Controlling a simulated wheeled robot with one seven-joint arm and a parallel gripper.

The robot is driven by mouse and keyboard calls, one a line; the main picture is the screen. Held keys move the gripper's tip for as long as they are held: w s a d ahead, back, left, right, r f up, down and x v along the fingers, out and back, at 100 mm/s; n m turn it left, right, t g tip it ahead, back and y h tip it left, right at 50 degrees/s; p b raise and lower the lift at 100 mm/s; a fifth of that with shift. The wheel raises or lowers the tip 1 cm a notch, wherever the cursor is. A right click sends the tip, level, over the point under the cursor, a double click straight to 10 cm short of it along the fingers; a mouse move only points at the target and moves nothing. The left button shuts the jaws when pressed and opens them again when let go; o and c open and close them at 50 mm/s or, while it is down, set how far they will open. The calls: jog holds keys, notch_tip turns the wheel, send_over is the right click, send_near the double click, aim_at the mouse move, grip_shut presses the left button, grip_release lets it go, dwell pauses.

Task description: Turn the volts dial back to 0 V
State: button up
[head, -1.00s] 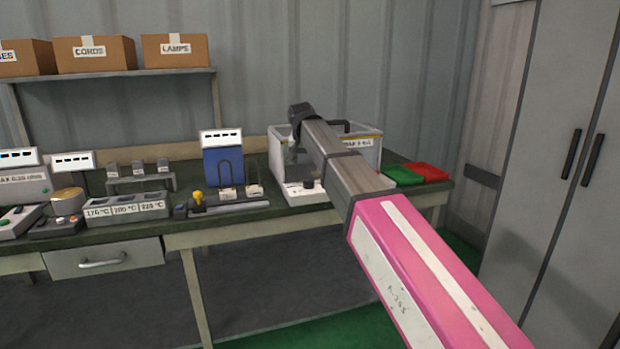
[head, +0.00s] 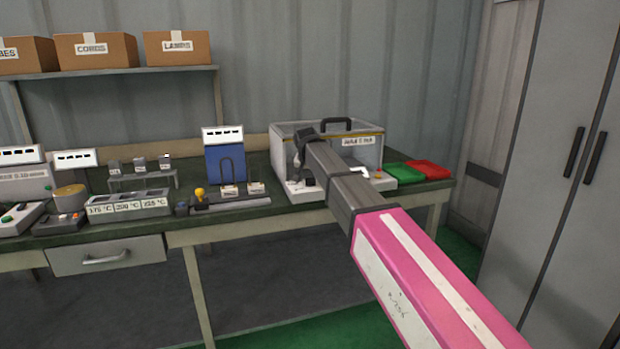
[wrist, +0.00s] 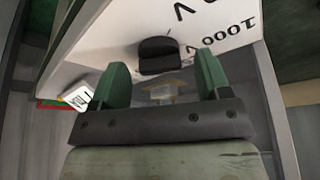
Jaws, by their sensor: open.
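The volts dial is a black knob (wrist: 158,55) on a white panel (wrist: 95,55) in the wrist view. Markings "1000 V" and part of another "V" label appear upside down beside it. My gripper (wrist: 161,68) is open, with its green fingers spread to either side of the knob. The knob appears between or just beyond the fingertips; I cannot tell if they touch it. In the head view the tester with a clear cover (head: 362,157) stands on the bench, and my arm's end is over its front left, hiding much of the panel.
Green (head: 400,175) and red (head: 428,169) trays lie right of the tester. A blue unit (head: 224,165) and a labelled temperature block (head: 128,205) stand to its left on the bench. A grey cabinet (head: 560,150) is at the far right.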

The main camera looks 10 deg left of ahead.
jog(key=c, duration=0.9)
jog(key=shift+n, duration=0.4)
jog(key=n, duration=0.2)
jog(key=n+y, duration=0.1)
jog(key=n, duration=0.1)
jog(key=n+y, duration=0.1)
jog(key=shift+w+d+n+g, duration=0.1)
jog(key=shift+d+n+g, duration=0.15)
jog(key=shift+n+g, duration=0.15)
jog(key=n+y, duration=0.1)
jog(key=n, duration=0.1)
jog(key=n+g, duration=0.1)
jog(key=n, duration=0.2)
jog(key=shift+w+g+y, duration=0.15)
jog(key=shift+g+y, duration=0.15)
jog(key=shift+y, duration=0.1)
jog(key=shift+d+n, duration=0.1)
jog(key=shift+n, duration=0.2)
jog(key=o, duration=0.9)
jog(key=v, duration=1.1)
